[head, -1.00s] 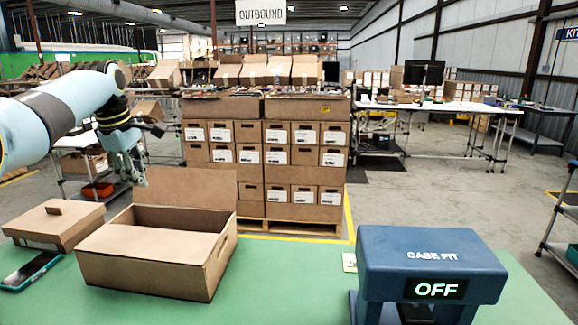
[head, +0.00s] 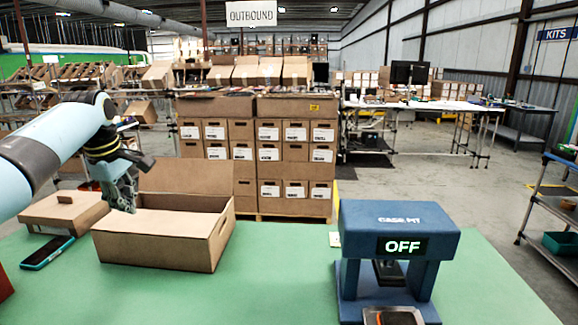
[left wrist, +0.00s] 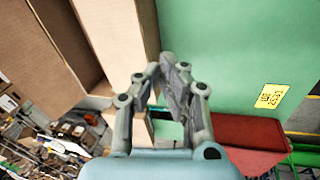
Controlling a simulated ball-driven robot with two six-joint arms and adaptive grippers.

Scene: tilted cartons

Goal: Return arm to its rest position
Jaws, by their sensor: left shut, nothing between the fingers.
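My left gripper (head: 124,190) hangs at the left of the head view, in front of the upright flap of the open carton and near its left end. In the left wrist view the carton wall (left wrist: 120,30) lies to the left of the fingers. My right gripper is not seen.
A closed small carton (head: 65,212) and a dark phone-like device (head: 47,252) lie left of the open carton. A blue "CASE FIT" machine reading OFF (head: 400,222) stands right. A red object (left wrist: 250,132) shows in the left wrist view. The table between carton and machine is clear.

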